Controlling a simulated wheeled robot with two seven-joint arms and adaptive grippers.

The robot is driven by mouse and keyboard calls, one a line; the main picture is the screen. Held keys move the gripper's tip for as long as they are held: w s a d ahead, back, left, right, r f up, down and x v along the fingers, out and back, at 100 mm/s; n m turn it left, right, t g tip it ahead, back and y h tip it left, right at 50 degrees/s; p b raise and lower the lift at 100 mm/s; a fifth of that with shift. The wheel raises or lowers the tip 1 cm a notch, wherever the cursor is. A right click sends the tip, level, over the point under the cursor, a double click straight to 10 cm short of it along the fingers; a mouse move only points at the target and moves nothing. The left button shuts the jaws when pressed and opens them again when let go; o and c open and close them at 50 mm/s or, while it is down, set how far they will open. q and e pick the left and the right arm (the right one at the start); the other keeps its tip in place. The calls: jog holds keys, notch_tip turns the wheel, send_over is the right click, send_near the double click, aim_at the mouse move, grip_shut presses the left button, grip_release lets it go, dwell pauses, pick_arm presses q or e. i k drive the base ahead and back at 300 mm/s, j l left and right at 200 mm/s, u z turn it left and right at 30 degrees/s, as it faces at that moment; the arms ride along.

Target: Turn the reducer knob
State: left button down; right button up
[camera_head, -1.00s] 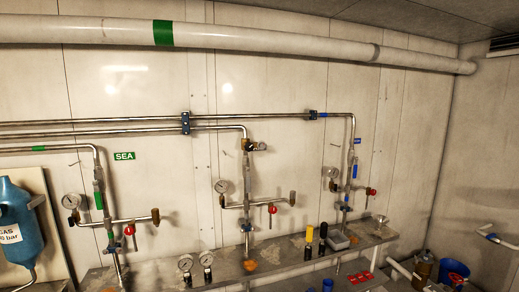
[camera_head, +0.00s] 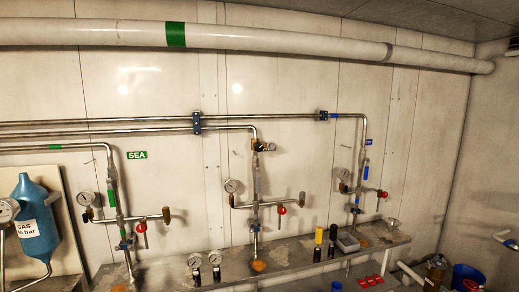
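I cannot pick out a reducer knob with certainty. A blue bottle (camera_head: 38,222) with a white label reading "GAS" and "bar" stands at the left against a pale panel. A round gauge (camera_head: 8,210) is partly cut off at the left edge, on a thin upright pipe. Three pipe drops on the wall carry gauges and small red-handled valves: the left valve (camera_head: 142,227), the middle valve (camera_head: 281,210) and the right valve (camera_head: 382,194). Neither of my grippers shows in the view.
A grey bench (camera_head: 300,257) runs along the wall under the pipes, with two small gauges (camera_head: 195,261), a yellow-topped item (camera_head: 319,236) and a grey box (camera_head: 347,241). A large white pipe (camera_head: 280,39) crosses high up. A blue bucket (camera_head: 467,277) stands at lower right.

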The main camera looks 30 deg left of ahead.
aim_at(258, 147)
jog(key=u, duration=1.35)
